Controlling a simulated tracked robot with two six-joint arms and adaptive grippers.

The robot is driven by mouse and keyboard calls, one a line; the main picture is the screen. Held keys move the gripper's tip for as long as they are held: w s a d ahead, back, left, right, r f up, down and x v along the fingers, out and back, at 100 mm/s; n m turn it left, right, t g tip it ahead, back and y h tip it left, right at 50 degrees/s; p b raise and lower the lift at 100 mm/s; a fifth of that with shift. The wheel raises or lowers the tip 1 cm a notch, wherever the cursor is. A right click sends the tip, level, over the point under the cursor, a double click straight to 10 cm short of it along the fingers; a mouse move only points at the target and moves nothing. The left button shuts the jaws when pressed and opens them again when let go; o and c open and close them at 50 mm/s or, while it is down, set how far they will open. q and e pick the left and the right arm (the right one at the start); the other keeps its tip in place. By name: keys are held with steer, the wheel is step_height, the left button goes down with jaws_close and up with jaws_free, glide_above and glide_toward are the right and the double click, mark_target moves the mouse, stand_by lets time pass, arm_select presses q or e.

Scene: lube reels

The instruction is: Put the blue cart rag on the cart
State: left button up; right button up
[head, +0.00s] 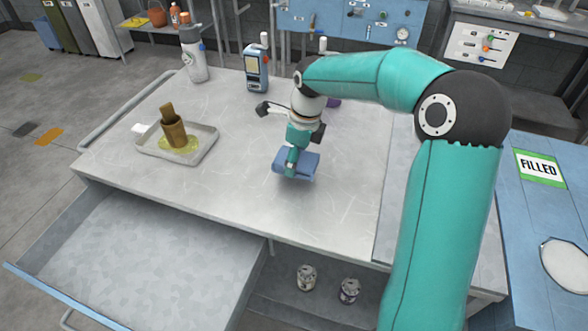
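The blue cart rag (309,164) is a small folded blue block at the middle of the grey metal cart top (232,215). My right gripper (292,162) comes down onto the rag from above and appears shut on it. The finger covers part of the rag's left side. A dark shadow lies just under the rag, and I cannot tell whether its underside touches the cart top. My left gripper is not in view.
A tray (203,153) with a brown cylindrical part in yellow fluid is at left. A spray bottle (194,55) and a blue handheld meter (256,68) stand at the back. An open drawer (140,262) juts out in front. Two cans (307,277) sit below.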

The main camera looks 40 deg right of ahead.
mark_target(303, 159)
steer(key=shift+f, duration=1.8)
steer(key=shift+f, duration=0.1)
steer(key=o, duration=1.1)
steer(key=shift+r, duration=0.2)
steer(key=r, duration=0.4)
steer(key=s+r, duration=0.1)
steer(key=r, duration=0.2)
steer(key=d+r, duration=0.1)
steer(key=r, duration=0.3)
steer(key=shift+s+r, duration=0.3)
steer(key=shift+r, duration=0.05)
